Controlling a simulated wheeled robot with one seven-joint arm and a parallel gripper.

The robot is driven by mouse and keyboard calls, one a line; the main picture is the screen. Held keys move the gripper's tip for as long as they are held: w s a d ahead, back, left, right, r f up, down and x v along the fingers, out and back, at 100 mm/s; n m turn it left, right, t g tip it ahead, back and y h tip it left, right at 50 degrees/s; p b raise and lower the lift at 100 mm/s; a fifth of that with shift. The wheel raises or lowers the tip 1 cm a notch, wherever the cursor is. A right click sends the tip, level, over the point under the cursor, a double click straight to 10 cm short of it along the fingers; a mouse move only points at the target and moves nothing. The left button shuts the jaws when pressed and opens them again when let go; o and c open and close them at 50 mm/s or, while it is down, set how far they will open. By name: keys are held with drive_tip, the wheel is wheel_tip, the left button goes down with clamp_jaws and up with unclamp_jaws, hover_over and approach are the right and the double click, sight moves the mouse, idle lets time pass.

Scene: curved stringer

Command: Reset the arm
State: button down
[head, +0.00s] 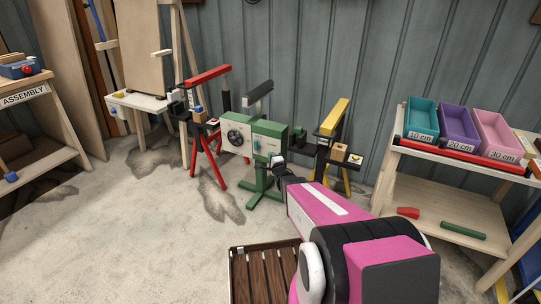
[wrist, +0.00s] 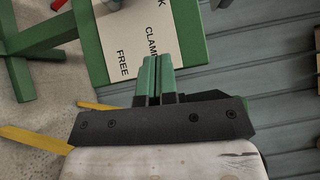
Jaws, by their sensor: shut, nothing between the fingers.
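My arm reaches forward from the bottom right in the head view. My gripper (head: 272,161) is at its far end, in front of the green machine (head: 237,135) on its green stand. In the wrist view my gripper (wrist: 158,72) has its two narrow fingers together, with nothing held between them. Beyond the fingers, the wrist view shows a green-edged panel (wrist: 135,45) with a white label reading "CLAMP" and "FREE". I cannot tell the exact gap between fingertips and panel.
Red (head: 207,76) and yellow (head: 335,117) stands flank the green one. At right, a wooden shelf (head: 435,160) carries teal (head: 421,119), purple (head: 458,126) and pink (head: 497,135) bins. An assembly bench (head: 22,95) is at left. A slatted crate (head: 262,272) is below. The left floor is open.

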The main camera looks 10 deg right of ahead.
drive_tip(key=s+r+n+g+h, duration=0.2)
drive_tip(key=s+n+g, duration=1.5)
drive_tip(key=s, duration=0.9)
drive_tip(key=shift+s+d+g+h, duration=0.4)
drive_tip(key=shift+d+g+h, duration=0.1)
drive_tip(key=shift+g, duration=0.2)
drive_tip(key=shift+r, duration=0.1)
